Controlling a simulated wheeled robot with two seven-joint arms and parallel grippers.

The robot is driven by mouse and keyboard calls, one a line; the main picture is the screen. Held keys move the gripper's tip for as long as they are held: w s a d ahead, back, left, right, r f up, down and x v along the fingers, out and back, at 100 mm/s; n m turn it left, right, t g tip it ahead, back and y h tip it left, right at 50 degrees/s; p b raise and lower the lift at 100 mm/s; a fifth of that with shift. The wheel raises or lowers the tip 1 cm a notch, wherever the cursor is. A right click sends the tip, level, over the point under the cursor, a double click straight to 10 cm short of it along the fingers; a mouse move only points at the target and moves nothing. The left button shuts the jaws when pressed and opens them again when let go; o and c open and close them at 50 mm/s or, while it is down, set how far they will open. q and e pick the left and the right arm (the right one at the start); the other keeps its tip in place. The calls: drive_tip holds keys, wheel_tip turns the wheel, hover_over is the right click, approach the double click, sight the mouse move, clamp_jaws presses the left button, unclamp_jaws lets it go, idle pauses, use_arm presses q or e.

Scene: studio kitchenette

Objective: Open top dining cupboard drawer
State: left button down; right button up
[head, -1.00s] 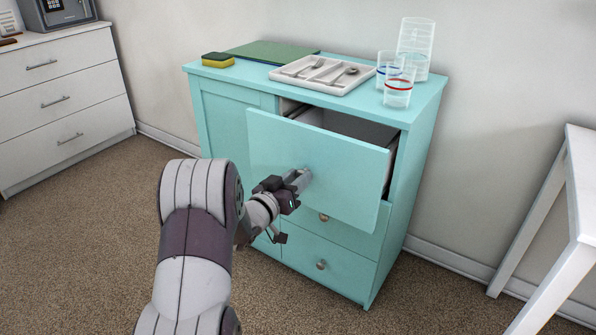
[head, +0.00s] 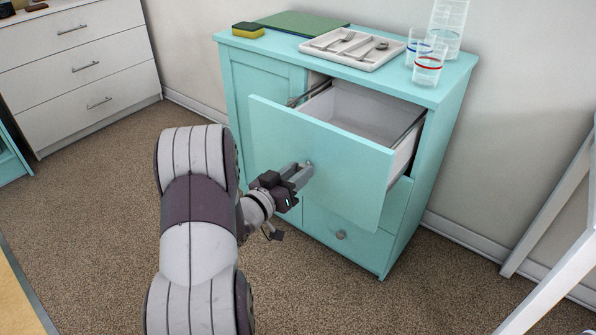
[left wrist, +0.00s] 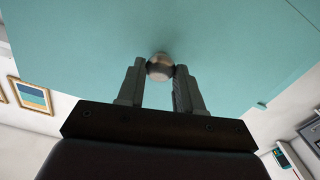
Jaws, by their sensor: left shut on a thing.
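The teal dining cupboard (head: 403,242) stands against the wall. Its top drawer (head: 335,165) is pulled well out, and its pale empty-looking interior (head: 365,110) shows from above. My left gripper (head: 304,172) is at the middle of the drawer's front, shut on the round metal knob. In the left wrist view the knob (left wrist: 160,67) sits between the two fingertips (left wrist: 160,75), against the teal drawer front (left wrist: 95,45). My right gripper is not in view.
On the cupboard top are a cutlery tray (head: 352,48), a green board (head: 302,23), a sponge (head: 248,30) and clear glasses (head: 430,62). A white chest of drawers (head: 80,70) stands at left. White furniture legs (head: 555,270) stand at right. Carpet lies in front.

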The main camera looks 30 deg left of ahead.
use_arm(q)
drive_tip(key=c, duration=0.7)
unclamp_jaws()
drive_tip(key=shift+c, duration=0.2)
drive_tip(key=s+a+p, duration=0.1)
drive_tip(key=s+p, duration=0.3)
drive_tip(key=s, duration=0.8)
drive_tip(key=shift+s, duration=0.35)
